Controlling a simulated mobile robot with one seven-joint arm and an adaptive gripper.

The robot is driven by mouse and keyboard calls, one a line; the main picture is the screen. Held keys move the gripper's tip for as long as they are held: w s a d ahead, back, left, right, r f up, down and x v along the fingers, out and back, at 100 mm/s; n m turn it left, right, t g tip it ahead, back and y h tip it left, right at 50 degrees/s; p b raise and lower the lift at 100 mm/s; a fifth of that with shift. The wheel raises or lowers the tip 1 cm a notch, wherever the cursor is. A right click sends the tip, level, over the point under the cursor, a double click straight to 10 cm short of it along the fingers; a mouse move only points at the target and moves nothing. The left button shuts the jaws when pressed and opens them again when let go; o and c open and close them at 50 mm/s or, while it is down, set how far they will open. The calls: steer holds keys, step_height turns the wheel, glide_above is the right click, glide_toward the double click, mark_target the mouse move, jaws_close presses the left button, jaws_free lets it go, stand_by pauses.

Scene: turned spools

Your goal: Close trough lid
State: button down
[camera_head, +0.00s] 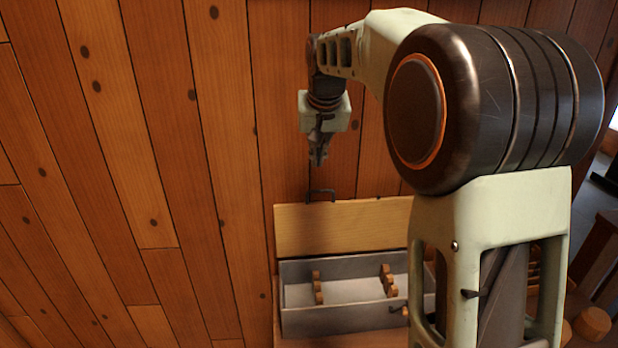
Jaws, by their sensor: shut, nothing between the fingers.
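The trough (342,320) is a grey open box at the bottom centre. Its wooden lid (335,230) stands raised behind it, with a dark handle (320,193) at its top edge. The trough's inside shows, so the lid is open. My gripper (318,163) points down above the lid's handle in the picture, shut and empty. It appears apart from the handle; the depth between them is hard to tell. My arm hides the right end of the lid and part of the trough's right side.
Two brown wooden pieces (318,288) (389,281) sit inside the trough. A plank wall (160,150) fills the background. Wooden round pieces (592,323) and dark furniture (598,250) are at the lower right. The space left of the trough looks clear.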

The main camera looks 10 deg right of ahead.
steer(key=x, duration=1)
steer(key=shift+s+d+f, duration=0.1)
steer(key=shift+d+f, duration=0.05)
steer(key=shift+f, duration=0.05)
steer(key=shift+s+f, duration=0.1)
steer(key=shift+f, duration=0.05)
